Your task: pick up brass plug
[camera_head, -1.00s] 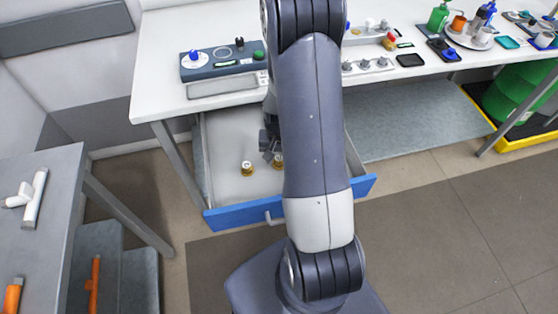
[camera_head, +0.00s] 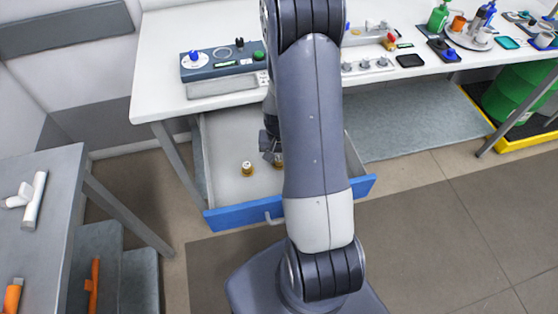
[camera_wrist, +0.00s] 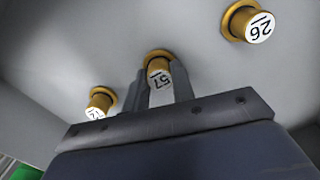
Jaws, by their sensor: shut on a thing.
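Several brass plugs with white numbered tops stand in the open drawer. My gripper (camera_wrist: 159,92) is shut on the middle brass plug (camera_wrist: 157,57), marked 57, with a finger on each side of it. A brass plug marked 26 (camera_wrist: 240,20) stands apart at the upper right of the wrist view. Another brass plug (camera_wrist: 101,100) stands at the left, its number partly hidden. In the head view one plug (camera_head: 247,168) stands clear of my gripper (camera_head: 272,156), and the plug between the fingers is mostly hidden by my arm.
The drawer has a blue front (camera_head: 240,215) and is pulled out under the white bench (camera_head: 160,90). A grey table (camera_head: 50,220) stands at the left.

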